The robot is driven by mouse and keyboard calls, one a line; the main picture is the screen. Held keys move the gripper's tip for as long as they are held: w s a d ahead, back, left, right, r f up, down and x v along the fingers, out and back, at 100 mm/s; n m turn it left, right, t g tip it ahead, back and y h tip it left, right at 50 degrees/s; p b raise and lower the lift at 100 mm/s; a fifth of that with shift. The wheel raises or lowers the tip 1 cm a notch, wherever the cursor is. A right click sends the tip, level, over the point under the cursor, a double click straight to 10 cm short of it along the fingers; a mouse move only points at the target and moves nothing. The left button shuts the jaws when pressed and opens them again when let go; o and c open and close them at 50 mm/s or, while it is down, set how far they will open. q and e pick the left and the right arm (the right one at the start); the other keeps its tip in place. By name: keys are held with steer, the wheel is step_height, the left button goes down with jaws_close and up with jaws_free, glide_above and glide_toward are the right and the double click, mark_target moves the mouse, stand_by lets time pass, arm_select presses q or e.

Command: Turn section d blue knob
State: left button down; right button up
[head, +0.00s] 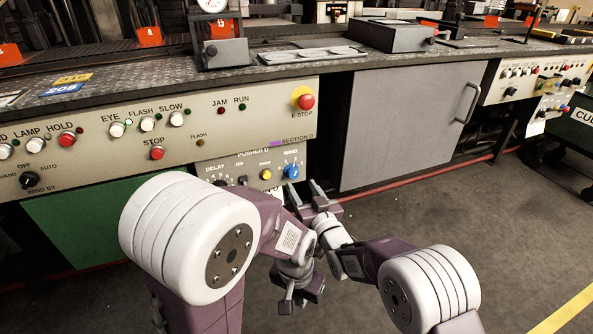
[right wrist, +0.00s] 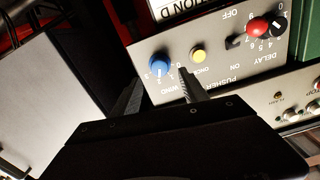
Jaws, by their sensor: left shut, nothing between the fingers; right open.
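The blue knob (head: 291,171) is on the right side of the lower grey panel marked Section D (head: 297,140). It also shows in the right wrist view (right wrist: 159,67), upside down there, next to a yellow button (right wrist: 198,56). My right gripper (head: 302,187) is open in front of this panel, just below the knob in the head view. In the right wrist view its two fingers (right wrist: 160,86) point toward the knob, which shows between and beyond the tips, apparently not gripped. My left gripper (head: 286,304) is shut and empty, low in the head view, away from the panel.
The panel also has a red-centred Delay knob (right wrist: 259,27) and a switch. A red E-stop (head: 305,102) sits above right on the larger panel. A grey cabinet door (head: 405,125) with a handle is to the right. Open floor (head: 480,215) lies in front.

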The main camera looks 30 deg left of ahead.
mark_target(294, 175)
steer(key=x, duration=0.1)
steer(key=p+x, duration=0.1)
steer(key=x, duration=0.1)
steer(key=shift+r, duration=0.25)
steer(key=shift+w+a+f+b, duration=0.35)
steer(key=shift+a+f+b, duration=0.1)
steer(key=shift+w+a+r, duration=0.15)
steer(key=shift+w+a, duration=0.3)
arm_select(q)
steer(key=shift+r, duration=0.8)
arm_select(e)
jaws_close()
